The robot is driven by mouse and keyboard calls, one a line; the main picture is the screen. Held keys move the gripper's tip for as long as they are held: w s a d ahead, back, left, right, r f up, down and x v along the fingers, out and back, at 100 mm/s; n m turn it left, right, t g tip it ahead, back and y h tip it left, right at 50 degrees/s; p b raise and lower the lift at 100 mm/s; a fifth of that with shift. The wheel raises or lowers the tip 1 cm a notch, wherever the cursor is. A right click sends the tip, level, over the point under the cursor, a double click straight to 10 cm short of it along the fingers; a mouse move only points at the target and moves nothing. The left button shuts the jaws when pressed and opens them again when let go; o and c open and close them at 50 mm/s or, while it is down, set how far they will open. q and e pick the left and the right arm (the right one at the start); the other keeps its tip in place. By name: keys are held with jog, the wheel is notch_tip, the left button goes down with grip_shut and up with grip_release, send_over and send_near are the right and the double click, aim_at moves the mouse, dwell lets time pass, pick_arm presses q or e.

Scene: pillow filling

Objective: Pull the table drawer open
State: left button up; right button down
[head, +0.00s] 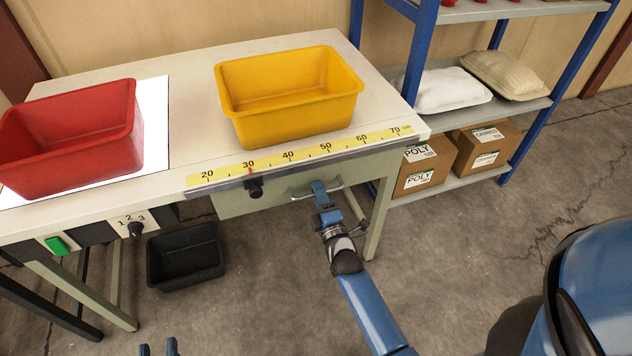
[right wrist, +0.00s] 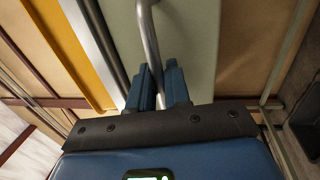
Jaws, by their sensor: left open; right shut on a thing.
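The table drawer has a pale green front (head: 235,203) under the table's front edge. It looks flush with the table, so the drawer appears shut. My right gripper (head: 319,188) is shut on the handle. In the right wrist view the handle bar (right wrist: 149,38) runs down between the two blue fingers of my right gripper (right wrist: 158,88). My left gripper (head: 158,347) is open and empty at the bottom edge of the head view, well away from the drawer; only its fingertips show.
A yellow bin (head: 290,117) and a red bin (head: 68,165) stand on the table (head: 190,75). A black knob (head: 255,188) sits by the ruler strip (head: 300,153). A black crate (head: 185,258) is on the floor. A shelf (head: 470,180) with boxes and pillows stands at right.

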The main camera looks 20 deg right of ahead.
pick_arm(q)
notch_tip(320, 180, up, 8)
jog(key=p, duration=0.7)
jog(key=shift+s, duration=0.35)
pick_arm(e)
jog(key=s, duration=2.2)
jog(key=shift+d, duration=0.4)
jog(key=c, duration=1.3)
grip_release()
jog(key=shift+c, duration=0.2)
